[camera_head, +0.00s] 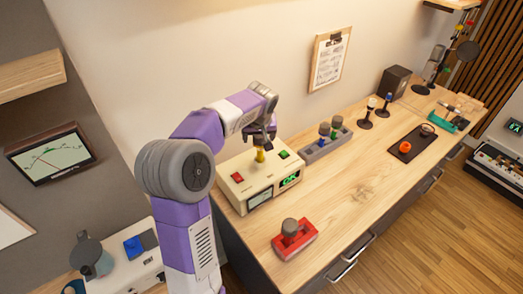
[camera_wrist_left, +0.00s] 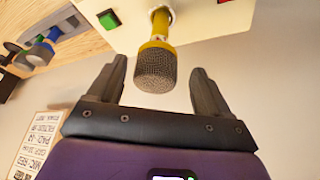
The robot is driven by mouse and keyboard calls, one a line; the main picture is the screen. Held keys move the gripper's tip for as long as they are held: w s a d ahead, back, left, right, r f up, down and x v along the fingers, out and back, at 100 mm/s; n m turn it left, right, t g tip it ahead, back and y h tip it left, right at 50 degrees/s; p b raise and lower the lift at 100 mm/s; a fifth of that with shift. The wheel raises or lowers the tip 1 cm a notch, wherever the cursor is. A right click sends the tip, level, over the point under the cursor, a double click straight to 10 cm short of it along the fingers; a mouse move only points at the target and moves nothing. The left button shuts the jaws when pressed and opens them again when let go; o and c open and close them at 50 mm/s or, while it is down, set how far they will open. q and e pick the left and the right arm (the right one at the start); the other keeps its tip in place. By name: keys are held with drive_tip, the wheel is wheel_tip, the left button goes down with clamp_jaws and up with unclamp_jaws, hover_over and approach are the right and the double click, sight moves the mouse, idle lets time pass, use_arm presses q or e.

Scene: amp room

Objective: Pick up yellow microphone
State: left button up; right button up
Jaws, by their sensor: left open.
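The yellow microphone (camera_head: 260,154) stands upright in the top of a cream box (camera_head: 237,184) with a red button, a green button and a lit green display. In the left wrist view the yellow microphone (camera_wrist_left: 156,62) has a dark mesh head that points toward my palm, between the two fingers but not visibly touched by them. My left gripper (camera_head: 268,140) is at the microphone's head; in the left wrist view its fingers (camera_wrist_left: 158,80) are spread open and empty. In the head view the gripper partly hides the microphone's head. My right gripper is not in view.
A grey holder (camera_head: 318,151) with blue and green microphones stands right of the box. A red holder (camera_head: 294,240) with a grey-headed microphone is near the front edge. A dark tray (camera_head: 412,148) and a black speaker (camera_head: 394,82) are farther back. The wooden counter's middle (camera_head: 360,185) is clear.

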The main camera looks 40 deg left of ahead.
use_arm(q)
drive_tip(key=x, duration=0.4)
drive_tip(key=shift+w, duration=0.3)
drive_tip(key=shift+c, duration=0.4)
drive_tip(key=c, duration=1.3)
wheel_tip(320, 180, up, 10)
drive_tip(key=shift+r+p, duration=0.1)
drive_tip(key=shift+p, duration=0.65)
